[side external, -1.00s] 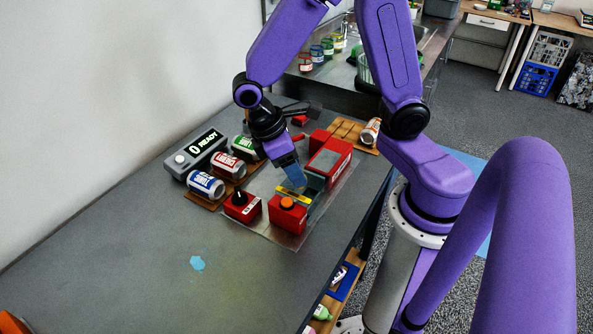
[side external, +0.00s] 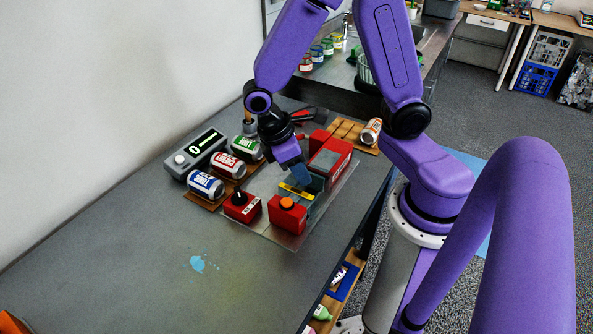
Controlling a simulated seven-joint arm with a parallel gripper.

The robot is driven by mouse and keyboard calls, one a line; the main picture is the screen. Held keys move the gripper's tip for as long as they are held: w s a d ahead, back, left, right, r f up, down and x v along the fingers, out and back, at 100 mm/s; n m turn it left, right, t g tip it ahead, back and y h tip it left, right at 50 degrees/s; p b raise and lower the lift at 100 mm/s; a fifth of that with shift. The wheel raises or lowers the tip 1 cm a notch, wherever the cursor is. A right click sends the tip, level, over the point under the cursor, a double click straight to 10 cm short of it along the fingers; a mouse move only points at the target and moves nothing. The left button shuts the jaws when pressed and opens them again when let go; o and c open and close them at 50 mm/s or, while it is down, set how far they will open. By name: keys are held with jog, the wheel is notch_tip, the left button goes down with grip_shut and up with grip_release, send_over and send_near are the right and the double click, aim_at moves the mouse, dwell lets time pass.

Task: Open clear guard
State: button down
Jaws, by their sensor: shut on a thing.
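The red machine (side external: 330,158) sits on a metal plate on the table. The clear guard (side external: 311,186) shows as a greyish see-through panel in its middle, with a yellow strip (side external: 291,191) on the side nearer the orange button. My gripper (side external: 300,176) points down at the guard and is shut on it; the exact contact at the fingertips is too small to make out. A red block with an orange button (side external: 287,204) stands in front, and a red box with a black knob (side external: 241,205) is to its left.
Several cans lie on a wooden rack (side external: 207,203) at the left, beside a grey display box (side external: 200,150). Another can (side external: 371,131) lies on a wooden board behind the machine.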

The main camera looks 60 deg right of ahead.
jog(key=d, duration=0.9)
jog(key=shift+d, duration=0.4)
jog(key=shift+w, duration=0.1)
jog(key=c, duration=0.8)
grip_release()
jog(key=v, duration=1.7)
jog(key=shift+a+r, duration=0.1)
jog(key=shift+r, duration=0.1)
jog(key=n+t+y, duration=0.2)
send_over(309, 189)
notch_tip(309, 189, down, 4)
jog(key=shift+n+t+y, duration=0.7)
jog(key=shift+n+y, duration=0.1)
jog(key=s+f, duration=0.1)
jog(key=s, duration=0.2)
jog(key=s+a+f, duration=0.1)
jog(key=s, duration=0.1)
jog(key=s+f, duration=0.1)
jog(key=s, duration=0.2)
jog(key=shift+s+a+f, duration=0.25)
jog(key=shift+s+a, duration=0.05)
